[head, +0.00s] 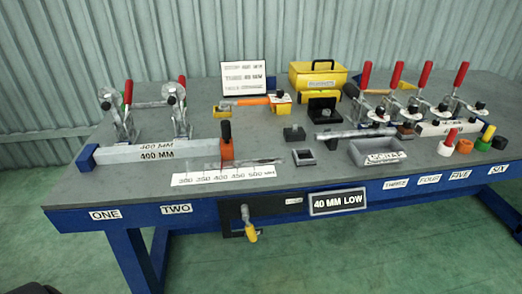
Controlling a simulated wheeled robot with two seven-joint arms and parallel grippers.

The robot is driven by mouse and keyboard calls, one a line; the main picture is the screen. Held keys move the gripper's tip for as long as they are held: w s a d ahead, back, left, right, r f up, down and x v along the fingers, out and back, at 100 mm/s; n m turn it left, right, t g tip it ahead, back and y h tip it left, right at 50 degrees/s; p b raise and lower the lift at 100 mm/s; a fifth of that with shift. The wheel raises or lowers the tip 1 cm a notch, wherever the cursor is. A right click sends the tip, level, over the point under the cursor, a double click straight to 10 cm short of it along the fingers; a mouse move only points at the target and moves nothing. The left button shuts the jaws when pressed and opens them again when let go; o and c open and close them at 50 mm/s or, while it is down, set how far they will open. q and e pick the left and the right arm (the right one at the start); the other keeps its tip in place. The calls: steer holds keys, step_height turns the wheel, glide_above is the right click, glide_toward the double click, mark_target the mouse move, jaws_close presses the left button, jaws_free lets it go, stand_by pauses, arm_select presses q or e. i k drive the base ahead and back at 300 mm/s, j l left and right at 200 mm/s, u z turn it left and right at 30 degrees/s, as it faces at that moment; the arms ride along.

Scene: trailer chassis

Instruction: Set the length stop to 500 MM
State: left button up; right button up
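The length stop (227,150) is an orange block with a black upright knob, at the right end of a long grey bar marked 400 MM (160,151). A white scale strip (228,174) in front of it reads 300, 350, 400, 450, 500 MM from left to right. The stop stands behind about the 400 mark, left of the 500 mark. A slim metal rail (258,162) runs right from the stop. Neither of my grippers is in view.
Red-handled toggle clamps stand at the back left (123,117) and right. A yellow toolbox (318,76), a sign board (245,78) and a grey scrap bin (378,153) are on the bench (110,183). A yellow-handled lever (249,226) hangs at the front edge.

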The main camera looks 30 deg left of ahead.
mark_target(227, 151)
steer(key=u, duration=1.15)
